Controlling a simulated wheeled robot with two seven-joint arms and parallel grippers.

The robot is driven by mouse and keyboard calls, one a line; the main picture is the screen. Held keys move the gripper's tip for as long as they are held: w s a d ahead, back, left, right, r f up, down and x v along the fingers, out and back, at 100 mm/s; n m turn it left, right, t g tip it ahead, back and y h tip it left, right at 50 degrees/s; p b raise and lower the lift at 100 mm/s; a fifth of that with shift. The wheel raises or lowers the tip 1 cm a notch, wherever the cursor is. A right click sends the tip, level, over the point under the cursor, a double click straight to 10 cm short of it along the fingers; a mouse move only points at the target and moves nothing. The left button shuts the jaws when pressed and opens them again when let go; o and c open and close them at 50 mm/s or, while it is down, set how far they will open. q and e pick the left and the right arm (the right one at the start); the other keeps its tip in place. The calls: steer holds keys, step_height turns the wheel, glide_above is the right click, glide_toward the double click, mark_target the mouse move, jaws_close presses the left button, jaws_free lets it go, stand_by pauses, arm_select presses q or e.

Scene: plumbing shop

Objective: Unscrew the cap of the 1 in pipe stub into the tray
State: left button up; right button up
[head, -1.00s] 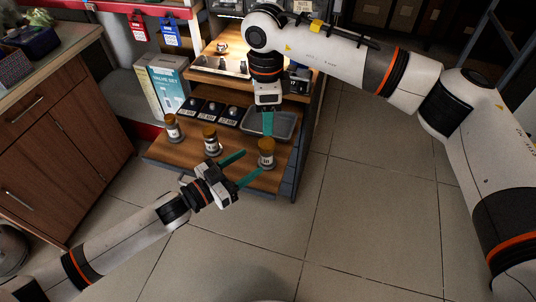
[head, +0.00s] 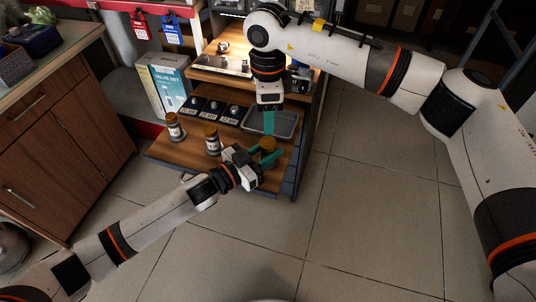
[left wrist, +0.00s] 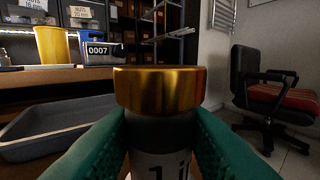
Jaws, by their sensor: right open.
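The 1 in pipe stub (left wrist: 160,160) stands upright on the low wooden shelf, with a brass cap (left wrist: 160,88) on top. The cap also shows in the head view (head: 268,144). My left gripper (head: 268,153) reaches in low from the left, with its green fingers on either side of the stub, just below the cap. Whether they press on it is not clear. My right gripper (head: 269,122) points down, open, above the near part of the grey tray (head: 290,126), behind the stub. The tray also shows at left in the left wrist view (left wrist: 30,145).
Two other brass-capped stubs (head: 212,141) (head: 174,128) stand to the left on the shelf. Dark labelled plates (head: 211,110) lie behind them. A valve-set box (head: 167,84) stands at the left. Open floor lies to the right.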

mark_target(268, 142)
arm_select(q)
jaws_close()
arm_select(e)
steer(key=m, duration=0.3)
steer(key=shift+m, duration=0.3)
steer(key=m, duration=2.2)
steer(key=shift+m, duration=0.4)
steer(key=shift+f+m, duration=0.3)
steer(key=shift+f, duration=3.75)
